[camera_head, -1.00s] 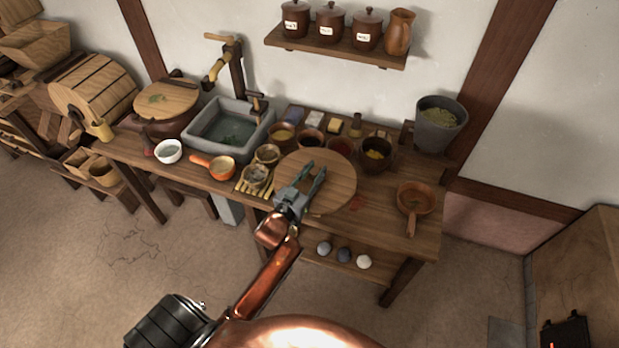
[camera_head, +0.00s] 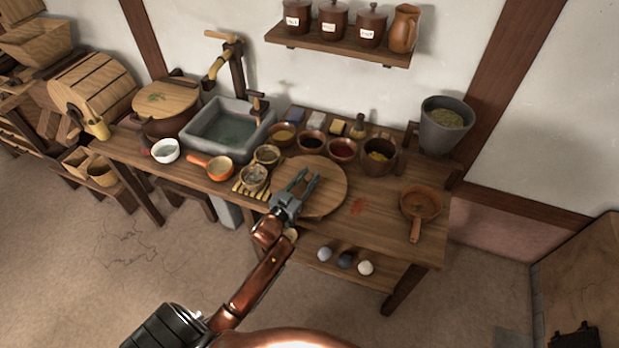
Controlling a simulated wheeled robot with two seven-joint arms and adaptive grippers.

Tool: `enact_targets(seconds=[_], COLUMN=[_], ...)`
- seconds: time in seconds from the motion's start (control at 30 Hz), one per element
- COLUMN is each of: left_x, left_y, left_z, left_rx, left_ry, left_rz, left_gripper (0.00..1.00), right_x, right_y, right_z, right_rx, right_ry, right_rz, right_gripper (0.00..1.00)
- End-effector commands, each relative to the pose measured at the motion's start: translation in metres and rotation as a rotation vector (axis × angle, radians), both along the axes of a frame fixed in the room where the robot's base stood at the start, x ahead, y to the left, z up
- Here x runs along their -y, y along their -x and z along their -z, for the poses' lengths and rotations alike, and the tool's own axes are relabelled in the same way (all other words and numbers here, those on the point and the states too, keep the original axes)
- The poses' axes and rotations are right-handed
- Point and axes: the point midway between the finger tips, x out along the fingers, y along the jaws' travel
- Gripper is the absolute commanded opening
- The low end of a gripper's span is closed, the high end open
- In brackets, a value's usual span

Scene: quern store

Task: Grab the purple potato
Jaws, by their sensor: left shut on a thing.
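My left gripper (camera_head: 305,178) reaches over the round wooden board (camera_head: 328,202) on the table. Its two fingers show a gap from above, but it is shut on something. The board shifts along with it, so it appears to hold the board; the contact point is unclear. A dark purplish round thing (camera_head: 345,260), which looks like the purple potato, lies on the low shelf under the table. It is between a grey-blue one (camera_head: 324,254) and a whitish one (camera_head: 365,267). The gripper is above and apart from these. My right gripper is out of view.
The table (camera_head: 375,225) carries a stone sink (camera_head: 187,141), an orange pan (camera_head: 220,168), several bowls and a brown pan (camera_head: 420,203). A grey bucket (camera_head: 445,132) stands at the back right. A wall shelf (camera_head: 340,50) holds jars. Floor is free at the front left.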

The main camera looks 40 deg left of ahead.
Motion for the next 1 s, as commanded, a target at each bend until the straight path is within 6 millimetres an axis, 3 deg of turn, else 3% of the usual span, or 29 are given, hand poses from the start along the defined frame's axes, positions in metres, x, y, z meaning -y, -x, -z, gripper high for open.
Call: enact_targets(seconds=[0.17, 0.2, 0.43, 0.77, 1.0], left_x=[0.0, 0.0, 0.0, 0.0, 0.002], left_y=[0.0, 0.0, 0.0, 0.0, 0.034], left_z=[0.0, 0.002, 0.001, -0.001, -0.002], left_rx=[0.003, 0.0, 0.0, 0.001, -0.001], left_ry=[0.0, 0.001, 0.0, -0.001, 0.002], left_rz=[0.001, 0.0, 0.0, 0.001, -0.001], left_gripper=[0.0, 0.26, 0.42, 0.43, 0.43], right_x=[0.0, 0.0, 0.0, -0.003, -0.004], right_y=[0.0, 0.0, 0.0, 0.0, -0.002], right_z=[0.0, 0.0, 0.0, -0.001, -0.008], right_rx=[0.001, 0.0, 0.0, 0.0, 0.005], right_ry=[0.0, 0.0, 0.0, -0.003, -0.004], right_rz=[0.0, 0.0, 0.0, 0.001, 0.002], right_gripper=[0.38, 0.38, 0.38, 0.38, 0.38])
